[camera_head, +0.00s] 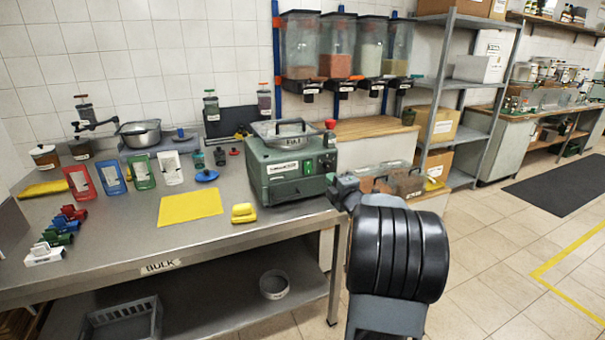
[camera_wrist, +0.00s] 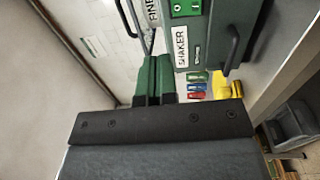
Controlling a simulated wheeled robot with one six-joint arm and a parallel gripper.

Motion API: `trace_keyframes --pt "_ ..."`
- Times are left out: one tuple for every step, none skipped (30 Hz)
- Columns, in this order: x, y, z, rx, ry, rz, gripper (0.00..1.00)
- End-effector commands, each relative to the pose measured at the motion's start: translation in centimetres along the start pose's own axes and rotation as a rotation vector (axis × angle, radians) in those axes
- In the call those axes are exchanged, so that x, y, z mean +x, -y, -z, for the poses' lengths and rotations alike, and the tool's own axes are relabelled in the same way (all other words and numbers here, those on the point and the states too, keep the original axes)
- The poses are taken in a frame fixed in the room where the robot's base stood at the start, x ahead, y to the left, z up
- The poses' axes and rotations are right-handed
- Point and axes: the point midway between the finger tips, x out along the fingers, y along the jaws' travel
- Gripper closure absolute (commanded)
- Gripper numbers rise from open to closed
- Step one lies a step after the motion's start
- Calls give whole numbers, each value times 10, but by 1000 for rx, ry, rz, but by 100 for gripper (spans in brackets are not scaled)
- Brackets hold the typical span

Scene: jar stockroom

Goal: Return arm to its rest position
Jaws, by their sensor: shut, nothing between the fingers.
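My arm reaches up from the bottom of the head view, with a thick black ribbed joint nearest the camera. Its far end is beside the right side of the green shaker machine (camera_head: 290,165), mostly hidden behind that joint. In the wrist view my gripper (camera_wrist: 153,75) shows two green finger pads pressed together with nothing between them. The shaker machine (camera_wrist: 218,50) fills the upper right of the wrist view, with its "SHAKER" label and a dark handle. I cannot tell how far the fingertips are from it.
Hoppers (camera_head: 338,45) hang behind. A container of brown contents (camera_head: 400,182) sits right of the shaker. Open floor (camera_head: 500,250) lies at right.

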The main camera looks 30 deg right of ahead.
Motion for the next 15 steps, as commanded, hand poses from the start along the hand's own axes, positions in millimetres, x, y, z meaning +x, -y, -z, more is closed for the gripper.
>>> trace_keyframes --pt "0 0 0 0 0 0 100" --pt "0 0 0 0 0 0 100" --pt "0 0 0 0 0 0 100" --pt "0 0 0 0 0 0 100" --pt "0 0 0 1 0 0 100" --pt "0 0 0 7 0 0 100" --pt "0 0 0 17 1 2 100" --pt "0 3 -2 35 11 14 100" --pt "0 7 -6 63 33 38 100" --pt "0 11 -10 92 59 59 100" --pt "-2 18 -15 130 94 87 100" --pt "-5 30 -23 191 153 134 100" --pt "-10 41 -30 248 208 176 100" --pt "-16 53 -36 310 270 218 100" --pt "-27 66 -44 399 361 273 100"
